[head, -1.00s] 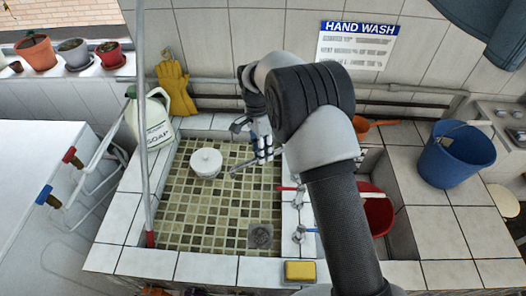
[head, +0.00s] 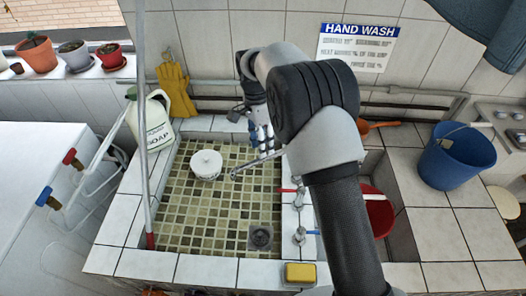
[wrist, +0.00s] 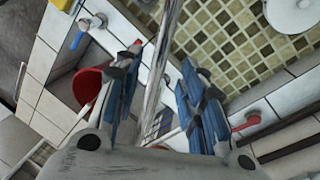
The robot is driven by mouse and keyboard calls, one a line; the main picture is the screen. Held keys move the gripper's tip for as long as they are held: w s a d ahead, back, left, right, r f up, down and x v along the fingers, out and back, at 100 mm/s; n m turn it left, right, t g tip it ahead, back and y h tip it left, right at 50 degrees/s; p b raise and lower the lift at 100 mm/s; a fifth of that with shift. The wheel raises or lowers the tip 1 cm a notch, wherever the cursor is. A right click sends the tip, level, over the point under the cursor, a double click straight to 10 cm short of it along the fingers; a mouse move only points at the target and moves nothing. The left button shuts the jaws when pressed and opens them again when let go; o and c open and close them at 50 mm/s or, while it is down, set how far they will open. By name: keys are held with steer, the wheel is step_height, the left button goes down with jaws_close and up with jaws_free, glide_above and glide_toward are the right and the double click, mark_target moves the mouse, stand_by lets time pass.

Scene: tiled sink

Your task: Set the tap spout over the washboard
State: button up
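The tap spout (head: 256,165) is a thin metal tube. In the head view it reaches left over the tiled basin, its tip close to the white lidded pot. My gripper (head: 263,140) is at the spout's right part, partly hidden by my arm. In the wrist view the spout (wrist: 170,45) runs between the two blue fingers of my gripper (wrist: 163,58). The fingers are apart, with gaps beside the tube. I cannot make out the washboard clearly; a small bluish ribbed patch shows between the fingers in the wrist view, and my arm hides part of the right basin.
The white pot (head: 206,164) stands in the tiled basin. A red bucket (head: 377,213) is in the right basin. Red and blue tap handles (head: 300,236) and a yellow sponge (head: 300,273) are near the divider and front edge. A blue bucket (head: 455,160) stands at right.

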step_height(320, 180, up, 8)
steer(key=w, duration=0.1)
steer(key=shift+w+a+f, duration=0.15)
steer(key=shift+a, duration=0.25)
steer(key=s+d+r+n+t+y+b, duration=0.1)
steer(key=s+d+r+n+t+b, duration=0.4)
steer(key=s+d+r, duration=0.8)
steer(key=s+d+f+n+b, duration=0.1)
steer(key=s+d+f+n, duration=0.1)
steer(key=s, duration=0.8)
steer(key=s+d+f+n+t+b, duration=0.1)
steer(key=s+d+f+n, duration=0.2)
steer(key=s, duration=0.7)
step_height(320, 180, down, 4)
steer(key=shift+s+f+n+t+b, duration=0.15)
steer(key=shift+n+t+b, duration=0.15)
steer(key=shift+n, duration=0.7)
